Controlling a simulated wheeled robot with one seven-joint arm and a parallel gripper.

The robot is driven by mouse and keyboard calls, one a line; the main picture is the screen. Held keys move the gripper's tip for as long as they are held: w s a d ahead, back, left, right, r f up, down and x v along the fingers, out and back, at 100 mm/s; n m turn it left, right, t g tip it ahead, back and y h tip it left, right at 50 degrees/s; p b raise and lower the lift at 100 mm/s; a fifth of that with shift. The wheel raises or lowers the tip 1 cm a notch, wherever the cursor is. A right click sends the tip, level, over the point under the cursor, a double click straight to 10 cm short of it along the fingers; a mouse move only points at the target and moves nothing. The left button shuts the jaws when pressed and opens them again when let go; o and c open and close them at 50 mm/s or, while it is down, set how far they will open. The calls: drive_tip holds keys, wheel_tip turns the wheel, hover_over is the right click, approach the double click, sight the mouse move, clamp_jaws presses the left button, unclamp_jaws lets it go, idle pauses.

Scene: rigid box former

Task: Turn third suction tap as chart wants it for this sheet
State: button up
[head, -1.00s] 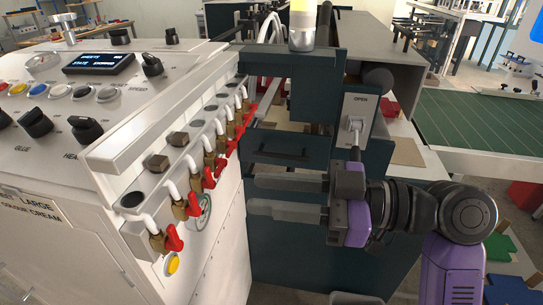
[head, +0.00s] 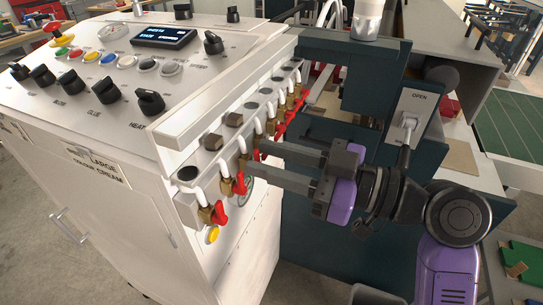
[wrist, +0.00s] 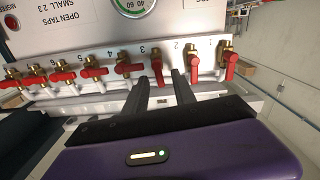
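A row of red-handled brass taps runs along the white machine's side, with numbers beside them in the wrist view. The third tap (wrist: 157,70) has its handle pointing toward the bottom of the wrist picture, like the first (wrist: 229,65) and second (wrist: 192,63). The fourth tap (wrist: 123,69) and those beyond have handles lying sideways. My gripper (head: 254,156) is open, its fingers (wrist: 161,76) either side of the third tap; contact is unclear. The chart (wrist: 55,18) is cut off; it shows "OPEN TAPS" and "SMALL 2 3". A card (head: 96,166) reads "LARGE COLOUR CREAM".
The control panel (head: 130,75) with knobs and buttons tops the machine. A gauge (wrist: 134,6) sits close to the taps. A yellow button (head: 213,234) is below the nearest tap (head: 218,213). A dark cabinet with an "OPEN" switch plate (head: 410,118) stands behind my arm.

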clamp_jaws()
drive_tip(key=shift+w+m, duration=0.15)
drive_tip(key=shift+m, duration=0.65)
unclamp_jaws()
drive_tip(key=shift+d, duration=0.15)
